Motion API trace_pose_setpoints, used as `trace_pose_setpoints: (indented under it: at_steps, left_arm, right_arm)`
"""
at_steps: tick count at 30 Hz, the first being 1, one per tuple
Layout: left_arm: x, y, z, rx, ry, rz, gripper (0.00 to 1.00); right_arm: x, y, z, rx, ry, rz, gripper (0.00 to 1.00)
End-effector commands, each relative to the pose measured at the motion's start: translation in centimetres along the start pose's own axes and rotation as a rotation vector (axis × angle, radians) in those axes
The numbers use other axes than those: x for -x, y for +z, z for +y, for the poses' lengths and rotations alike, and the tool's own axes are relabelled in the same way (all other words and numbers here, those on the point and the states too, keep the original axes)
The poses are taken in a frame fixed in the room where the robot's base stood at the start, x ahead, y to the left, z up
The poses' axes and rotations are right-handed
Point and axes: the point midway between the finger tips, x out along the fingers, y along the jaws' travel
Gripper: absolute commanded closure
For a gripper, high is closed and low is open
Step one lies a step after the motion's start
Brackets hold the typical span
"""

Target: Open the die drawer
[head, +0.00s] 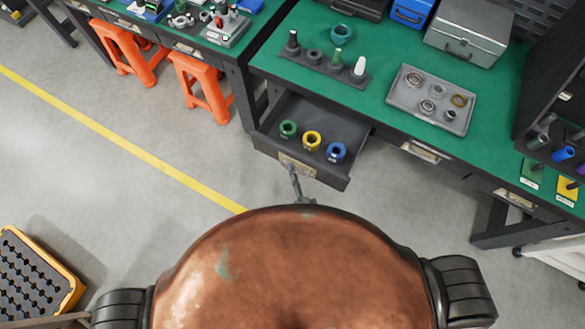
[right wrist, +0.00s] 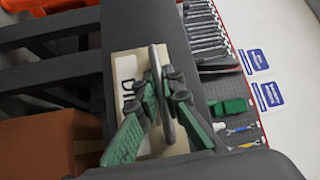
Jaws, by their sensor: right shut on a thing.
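The die drawer (head: 330,175) stands pulled out from under the green workbench in the head view. A green ring (head: 288,128), a yellow ring (head: 312,140) and a blue ring (head: 336,152) lie inside it. My right gripper (head: 294,172) is at the drawer's front. My left gripper is not in view.
The workbench top (head: 380,115) holds a grey tray (head: 405,97) of rings and a rack (head: 318,66) of dies. Orange stools (head: 205,85) stand left of the drawer. The floor (head: 185,165) in front is clear. A yellow-edged crate (head: 70,298) lies at lower left.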

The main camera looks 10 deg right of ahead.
Motion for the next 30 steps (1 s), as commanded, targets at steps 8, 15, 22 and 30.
trace_pose_setpoints:
  at_steps: [8, 15, 22, 30]
  left_arm:
    - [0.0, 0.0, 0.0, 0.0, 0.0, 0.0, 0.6]
    - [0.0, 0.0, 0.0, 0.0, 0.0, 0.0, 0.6]
    - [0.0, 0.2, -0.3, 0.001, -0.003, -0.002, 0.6]
    - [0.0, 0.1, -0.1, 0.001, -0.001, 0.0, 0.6]
  right_arm:
    - [0.0, 0.0, 0.0, 0.0, 0.001, 0.0, 0.82]
    - [0.0, 0.0, 0.0, 0.0, 0.0, 0.0, 0.75]
    - [-0.1, -0.1, -0.5, -0.002, 0.0, 0.002, 0.75]
    - [-0.8, -0.9, -5.3, -0.002, -0.008, 0.008, 0.71]
